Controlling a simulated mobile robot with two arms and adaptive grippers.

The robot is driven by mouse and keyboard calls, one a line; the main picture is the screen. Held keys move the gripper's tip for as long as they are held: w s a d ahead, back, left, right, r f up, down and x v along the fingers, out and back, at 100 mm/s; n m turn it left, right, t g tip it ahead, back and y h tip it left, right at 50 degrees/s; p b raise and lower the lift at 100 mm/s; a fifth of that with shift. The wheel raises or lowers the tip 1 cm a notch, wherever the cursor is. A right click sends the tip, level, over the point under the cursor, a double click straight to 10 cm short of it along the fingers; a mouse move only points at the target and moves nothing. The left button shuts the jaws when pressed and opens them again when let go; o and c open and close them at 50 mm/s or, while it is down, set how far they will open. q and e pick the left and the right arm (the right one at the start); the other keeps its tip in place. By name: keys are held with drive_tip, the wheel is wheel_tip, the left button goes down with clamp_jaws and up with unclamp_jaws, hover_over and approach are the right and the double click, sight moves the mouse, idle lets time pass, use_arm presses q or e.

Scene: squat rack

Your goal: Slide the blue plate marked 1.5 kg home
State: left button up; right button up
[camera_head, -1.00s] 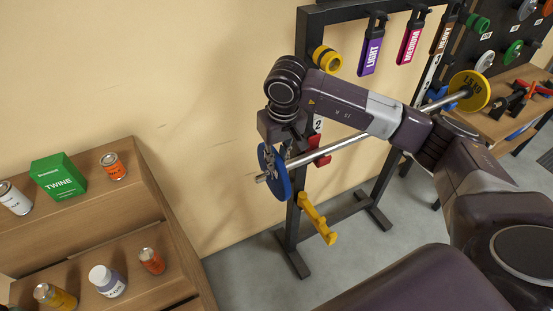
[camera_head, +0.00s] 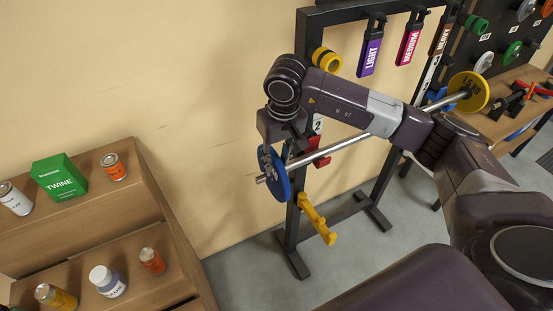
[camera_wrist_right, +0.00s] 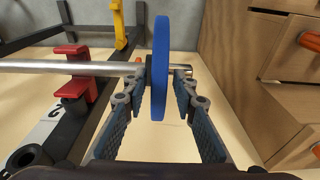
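The blue plate (camera_head: 281,182) is threaded on the near left end of a steel bar (camera_head: 346,145), with a short stub of bar past it. It stands upright, edge-on in the right wrist view (camera_wrist_right: 161,70). My right gripper (camera_head: 275,152) reaches down from above at the plate. In the right wrist view its fingers (camera_wrist_right: 161,95) straddle the plate, with a narrow gap visible on each side, so it looks open. The fingertips are partly hidden in the head view. The plate's marking is not readable. My left gripper is not in view.
A yellow plate (camera_head: 469,91) is at the bar's far end. The black rack (camera_head: 291,235) has a red holder (camera_head: 318,151) under the bar and a yellow bracket (camera_head: 316,219) below. A wooden shelf unit (camera_head: 133,211) with cans stands left; bare wall lies between.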

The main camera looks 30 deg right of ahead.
drive_tip(key=shift+s+r+p, duration=0.15)
drive_tip(key=shift+r+p, duration=0.05)
drive_tip(key=shift+r, duration=0.5)
drive_tip(key=shift+s+r+p, duration=0.1)
drive_tip(key=shift+r+p, duration=0.1)
drive_tip(key=shift+r, duration=0.5)
drive_tip(key=shift+o, duration=0.3)
drive_tip(key=o, duration=0.5)
drive_tip(key=shift+s+f, duration=0.1)
drive_tip(key=shift+f, duration=0.1)
drive_tip(key=o, duration=0.4)
drive_tip(key=shift+r, duration=0.15)
drive_tip(key=o, duration=0.4)
drive_tip(key=o, duration=0.7)
